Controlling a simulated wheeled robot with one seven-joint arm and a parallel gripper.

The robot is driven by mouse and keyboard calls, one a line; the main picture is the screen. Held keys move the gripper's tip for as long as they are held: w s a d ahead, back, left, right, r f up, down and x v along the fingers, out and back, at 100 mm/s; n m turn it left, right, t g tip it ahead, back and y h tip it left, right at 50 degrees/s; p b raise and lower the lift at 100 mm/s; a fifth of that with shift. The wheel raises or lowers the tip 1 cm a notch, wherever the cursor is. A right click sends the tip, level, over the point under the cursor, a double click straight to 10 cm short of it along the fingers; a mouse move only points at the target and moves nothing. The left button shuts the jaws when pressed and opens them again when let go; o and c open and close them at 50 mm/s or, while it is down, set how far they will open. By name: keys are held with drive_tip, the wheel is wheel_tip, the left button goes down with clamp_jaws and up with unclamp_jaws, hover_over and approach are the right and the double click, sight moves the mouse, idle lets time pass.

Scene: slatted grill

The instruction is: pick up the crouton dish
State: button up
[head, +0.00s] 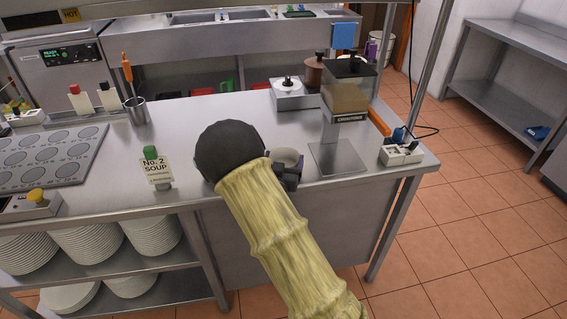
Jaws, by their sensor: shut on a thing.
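The crouton dish appears to be the small round grey-white dish (287,157) at the front edge of the steel counter, just left of the crouton dispenser's base plate. My gripper (288,174) is shut on this dish at its near side. My yellow arm and its dark round joint hide part of the gripper and the dish's left side. I cannot tell whether the dish touches the counter or is slightly above it.
A crouton dispenser (347,92) with an orange handle stands over a square plate (338,157) to the right. A switch box (401,154) is at the right corner. A soup sign (156,170) stands left of my arm. The counter's middle is clear.

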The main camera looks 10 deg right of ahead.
wheel_tip(320, 180, up, 10)
drive_tip(key=shift+f, duration=0.15)
drive_tip(key=shift+f, duration=0.1)
idle(0.7)
